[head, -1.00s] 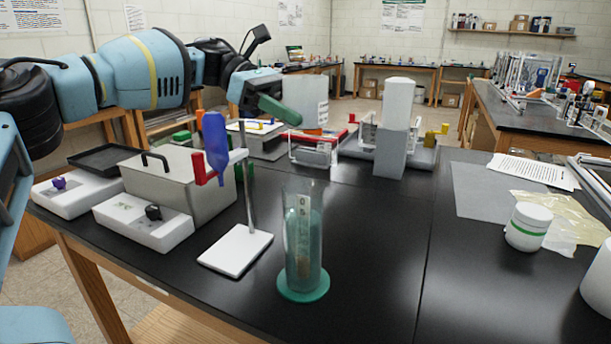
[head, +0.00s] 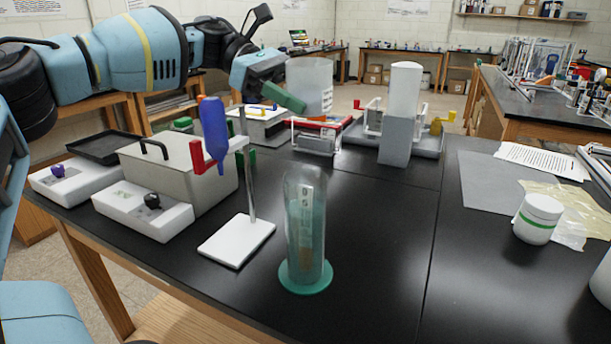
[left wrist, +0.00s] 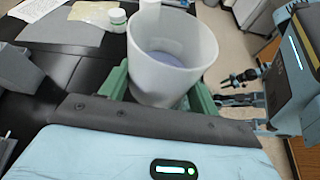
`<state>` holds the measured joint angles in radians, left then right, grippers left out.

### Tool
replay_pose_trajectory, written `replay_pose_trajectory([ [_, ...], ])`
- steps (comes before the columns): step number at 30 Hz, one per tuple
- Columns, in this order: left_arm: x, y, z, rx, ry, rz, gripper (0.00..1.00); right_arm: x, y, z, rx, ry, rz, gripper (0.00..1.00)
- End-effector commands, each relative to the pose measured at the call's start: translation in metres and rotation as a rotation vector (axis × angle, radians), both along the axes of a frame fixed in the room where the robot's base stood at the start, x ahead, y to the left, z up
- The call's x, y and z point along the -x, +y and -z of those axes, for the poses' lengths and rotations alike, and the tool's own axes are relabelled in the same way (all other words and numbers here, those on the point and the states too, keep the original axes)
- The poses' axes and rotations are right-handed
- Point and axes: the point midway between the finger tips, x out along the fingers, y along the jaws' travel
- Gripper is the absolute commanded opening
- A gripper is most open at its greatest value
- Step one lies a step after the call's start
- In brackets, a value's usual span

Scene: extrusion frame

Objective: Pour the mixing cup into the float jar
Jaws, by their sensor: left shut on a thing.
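The mixing cup (head: 312,78) is a translucent whitish beaker with marks on its side, about upright in the head view. My left gripper (head: 290,97) is shut on it, with green fingers at either side of the cup (left wrist: 170,55) in the left wrist view. A pale bluish-purple content shows at its bottom. The float jar (head: 305,225) is a tall clear cylinder on a round green base, with greenish liquid and a marked float inside. The cup is behind and above the jar, apart from it. Dark parts in the left wrist view may be my right gripper (left wrist: 240,80), too small to read.
A stand (head: 237,243) holding a blue bottle (head: 214,130) in a red clamp is left of the jar. A grey box (head: 170,175) stands further left. A white, green-banded jar (head: 538,218) is at right. The black bench (head: 385,250) right of the float jar is clear.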

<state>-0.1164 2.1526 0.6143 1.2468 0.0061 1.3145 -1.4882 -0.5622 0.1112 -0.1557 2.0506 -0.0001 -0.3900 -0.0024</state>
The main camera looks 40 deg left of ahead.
Motion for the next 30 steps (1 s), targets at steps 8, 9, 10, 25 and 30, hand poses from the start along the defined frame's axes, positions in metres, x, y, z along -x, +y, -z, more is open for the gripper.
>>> replay_pose_trajectory([
  [8,0.010,-0.006,-0.007,-0.100,-0.143,0.002,0.36,-0.004,0.000,-0.007,0.000,-0.008,0.000,0.36],
  [9,0.011,-0.007,-0.008,-0.116,-0.165,0.002,0.36,-0.004,0.000,-0.008,0.000,-0.010,0.000,0.36],
  [10,0.012,-0.008,-0.009,-0.128,-0.180,0.003,0.36,-0.005,0.000,-0.009,0.000,-0.011,0.000,0.36],
  [25,0.032,-0.022,-0.016,-0.319,-0.444,0.001,0.36,-0.005,0.001,-0.025,-0.001,-0.019,0.003,0.36],
  [30,0.033,-0.024,-0.007,-0.382,-0.526,0.002,0.36,0.001,0.001,-0.024,-0.001,-0.010,0.004,0.36],
])
